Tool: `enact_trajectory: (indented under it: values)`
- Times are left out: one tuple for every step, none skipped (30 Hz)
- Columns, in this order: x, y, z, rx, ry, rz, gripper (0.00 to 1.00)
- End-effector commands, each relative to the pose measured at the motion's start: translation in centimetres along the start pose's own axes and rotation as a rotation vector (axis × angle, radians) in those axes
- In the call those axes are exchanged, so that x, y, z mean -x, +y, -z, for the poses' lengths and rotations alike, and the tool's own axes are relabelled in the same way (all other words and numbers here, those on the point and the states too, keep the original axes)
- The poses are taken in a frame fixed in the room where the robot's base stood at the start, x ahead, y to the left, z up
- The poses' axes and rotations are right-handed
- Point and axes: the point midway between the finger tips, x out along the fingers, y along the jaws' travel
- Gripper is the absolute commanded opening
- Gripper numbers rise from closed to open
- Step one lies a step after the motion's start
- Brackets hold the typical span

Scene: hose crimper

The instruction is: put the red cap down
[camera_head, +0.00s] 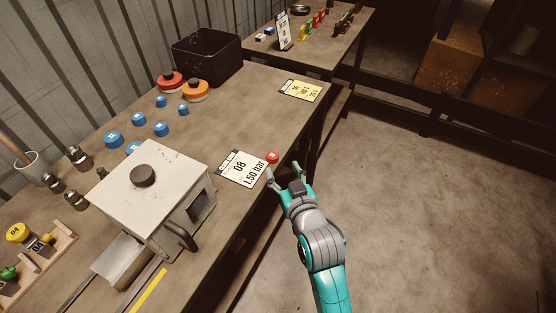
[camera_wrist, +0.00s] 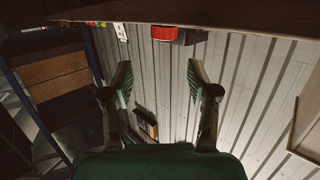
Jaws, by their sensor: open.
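The small red cap (camera_head: 272,157) sits on the table by its right edge, at the corner of a white card (camera_head: 242,168) reading "08" and "1.50 bar". In the wrist view the red cap (camera_wrist: 165,33) shows at the top middle, by the table edge, beyond the fingertips. My gripper (camera_head: 283,171) is open and empty, just off the table's right edge beside the cap. In the wrist view the two fingers of my gripper (camera_wrist: 158,75) stand wide apart with nothing between them.
A white crimper box (camera_head: 155,190) with a black knob stands left of the card. Blue caps (camera_head: 161,129), a red disc (camera_head: 170,80), an orange disc (camera_head: 195,90) and a black bin (camera_head: 207,57) are farther back. Floor at right is clear.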

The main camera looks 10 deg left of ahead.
Motion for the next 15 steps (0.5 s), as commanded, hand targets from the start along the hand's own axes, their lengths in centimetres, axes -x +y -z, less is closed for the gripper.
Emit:
enact_trajectory:
  values:
    - [0.9,0.0,0.0,0.000,-0.001,0.000,0.59]
    - [1.3,0.0,-0.1,0.000,-0.001,0.000,0.59]
    - [1.8,0.0,-0.1,0.000,-0.001,0.000,0.59]
    - [2.1,0.0,-0.1,0.000,0.000,0.000,0.59]
    - [2.4,0.0,0.0,0.000,0.000,0.000,0.59]
    - [2.6,0.0,0.0,0.000,0.000,0.000,0.59]
    - [2.8,0.0,0.0,0.000,0.000,0.000,0.59]
    - [3.0,0.0,0.0,0.000,0.000,0.000,0.59]
    - [3.1,0.0,0.0,0.000,0.000,0.000,0.59]
    - [3.2,0.0,0.0,0.000,0.000,0.000,0.59]
    - [3.3,0.0,0.0,0.000,0.000,0.000,0.59]
    - [3.3,0.0,0.0,0.000,0.000,0.000,0.59]
    - [3.3,0.0,0.0,0.000,0.000,0.000,0.59]
    - [3.3,0.0,0.0,0.000,0.000,0.000,0.59]
    - [3.3,0.0,0.0,0.000,0.000,0.000,0.59]
